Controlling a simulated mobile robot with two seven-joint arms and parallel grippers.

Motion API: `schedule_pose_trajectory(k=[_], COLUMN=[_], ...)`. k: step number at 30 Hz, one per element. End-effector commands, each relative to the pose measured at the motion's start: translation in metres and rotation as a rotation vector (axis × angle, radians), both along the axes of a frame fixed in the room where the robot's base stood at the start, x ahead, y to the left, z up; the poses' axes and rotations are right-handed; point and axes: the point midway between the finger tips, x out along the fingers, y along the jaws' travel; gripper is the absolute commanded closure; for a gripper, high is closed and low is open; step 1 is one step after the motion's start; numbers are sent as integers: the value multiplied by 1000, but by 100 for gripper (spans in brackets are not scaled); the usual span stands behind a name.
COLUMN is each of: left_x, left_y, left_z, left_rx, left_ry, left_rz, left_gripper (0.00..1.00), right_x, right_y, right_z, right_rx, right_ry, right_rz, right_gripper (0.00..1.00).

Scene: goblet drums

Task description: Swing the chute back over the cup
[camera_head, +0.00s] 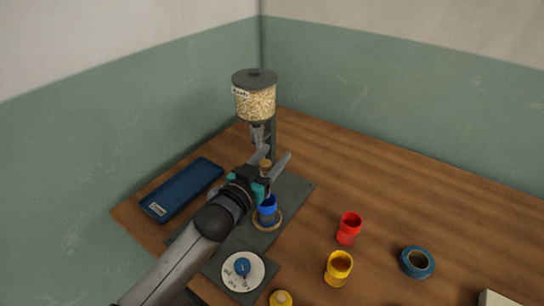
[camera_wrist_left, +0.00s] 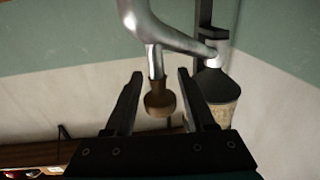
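The chute (camera_wrist_left: 175,35) is a bent silver tube below the grain hopper (camera_head: 254,101), with a wooden knob (camera_wrist_left: 160,98) on a short stem. In the head view the chute is mostly hidden by my left gripper (camera_head: 277,154). In the left wrist view my left gripper (camera_wrist_left: 158,78) is open, with the knob between its two dark fingers and gaps visible on both sides. The blue cup (camera_head: 267,211) stands upright on a round wooden ring on the grey base, just below the gripper. Where the chute's mouth points cannot be told. My right gripper is out of view.
A blue tray (camera_head: 182,190) lies left of the base. A white dial (camera_head: 243,270) with a blue knob is in front. The back right of the table is clear.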

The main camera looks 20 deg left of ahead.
Motion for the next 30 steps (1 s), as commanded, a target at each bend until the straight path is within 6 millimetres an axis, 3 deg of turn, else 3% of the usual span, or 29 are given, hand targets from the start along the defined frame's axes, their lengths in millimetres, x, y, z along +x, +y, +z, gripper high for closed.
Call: schedule_pose_trajectory(k=[2,14,30], left_x=[0,0,0], left_y=[0,0,0], left_z=[0,0,0], left_rx=[0,0,0], left_ry=[0,0,0], left_rz=[0,0,-1], left_gripper=[55,100,100], right_x=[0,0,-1], right_y=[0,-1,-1], right_z=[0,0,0], right_rx=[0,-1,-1], right_ry=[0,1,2], right_rz=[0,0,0], right_gripper=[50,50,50])
